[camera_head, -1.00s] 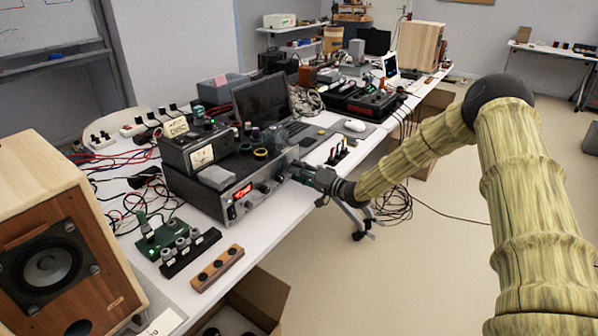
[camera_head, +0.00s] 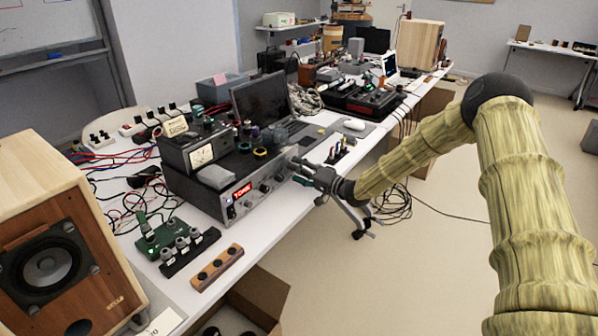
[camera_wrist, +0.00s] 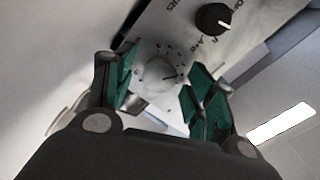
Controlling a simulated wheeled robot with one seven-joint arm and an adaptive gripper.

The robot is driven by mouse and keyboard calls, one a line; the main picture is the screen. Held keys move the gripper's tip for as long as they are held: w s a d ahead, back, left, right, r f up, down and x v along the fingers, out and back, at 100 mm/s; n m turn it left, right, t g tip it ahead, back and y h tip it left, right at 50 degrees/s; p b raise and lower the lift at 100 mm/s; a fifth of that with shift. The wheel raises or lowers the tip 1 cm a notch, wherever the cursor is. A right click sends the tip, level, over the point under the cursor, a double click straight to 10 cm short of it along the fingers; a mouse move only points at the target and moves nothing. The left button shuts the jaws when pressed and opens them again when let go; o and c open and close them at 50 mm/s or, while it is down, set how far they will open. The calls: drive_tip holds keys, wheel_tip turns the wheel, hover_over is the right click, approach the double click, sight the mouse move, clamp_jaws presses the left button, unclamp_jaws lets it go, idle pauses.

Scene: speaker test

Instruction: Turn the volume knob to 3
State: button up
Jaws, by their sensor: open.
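The grey amplifier box (camera_head: 232,205) with a lit red display (camera_head: 242,191) stands on the white table. My gripper (camera_head: 298,170) is at the right end of its front panel. In the wrist view, a pale round knob (camera_wrist: 160,70) with small dial marks around it sits between the two green-padded fingers of my gripper (camera_wrist: 160,80). The fingers are open, with a gap showing on each side of the knob. The dial numbers are too small and blurred to read. A black knob (camera_wrist: 213,18) with a white pointer line is farther up the panel, outside the fingers.
A meter box (camera_head: 195,150) sits on the amplifier. A wooden speaker (camera_head: 50,240) stands at the left. A laptop (camera_head: 262,105) is behind, and a wooden block with knobs (camera_head: 216,267) lies in front. Open floor is to the right.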

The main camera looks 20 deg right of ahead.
drive_tip(key=v, duration=1.2)
idle(0.3)
drive_tip(key=shift+f, duration=0.1)
